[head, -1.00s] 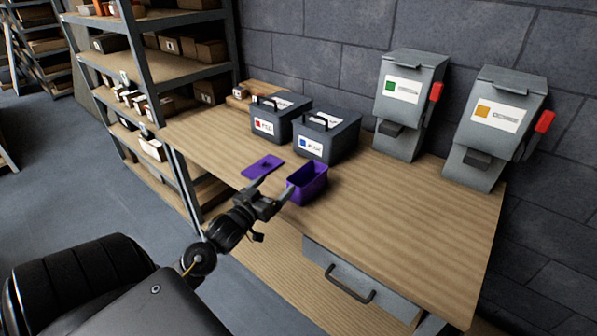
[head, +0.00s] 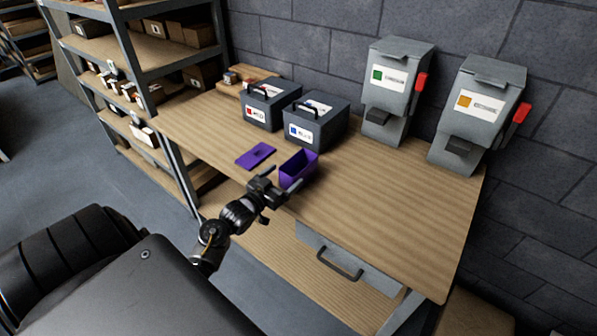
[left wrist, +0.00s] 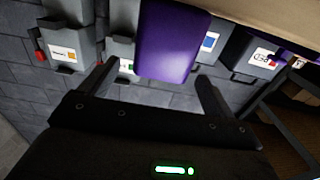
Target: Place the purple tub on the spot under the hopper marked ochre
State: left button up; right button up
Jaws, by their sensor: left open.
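The purple tub (head: 299,170) stands open-topped on the wooden bench near its front edge. My left gripper (head: 285,177) is open at the tub's near side, its fingers pointing at it. My right gripper is not in view.
A flat purple panel (head: 257,155) lies left of the tub. Two dark boxes with handles, labelled red (head: 267,106) and blue (head: 317,122), stand behind. The green-labelled hopper (head: 397,92) stands left of the ochre one. The bench (head: 400,200) is clear from tub to hoppers.

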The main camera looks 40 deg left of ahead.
aim_at(292, 169)
pick_arm(q)
jog(key=shift+w, duration=0.15)
jog(key=w+p, duration=0.2)
jog(key=w, duration=0.2)
jog(key=shift+w+a+f, duration=0.1)
jog(key=shift+w, duration=0.15)
jog(key=shift+w+f, duration=0.1)
jog(key=shift+w, duration=0.15)
jog(key=c, duration=1.1)
jog(key=shift+c, duration=0.2)
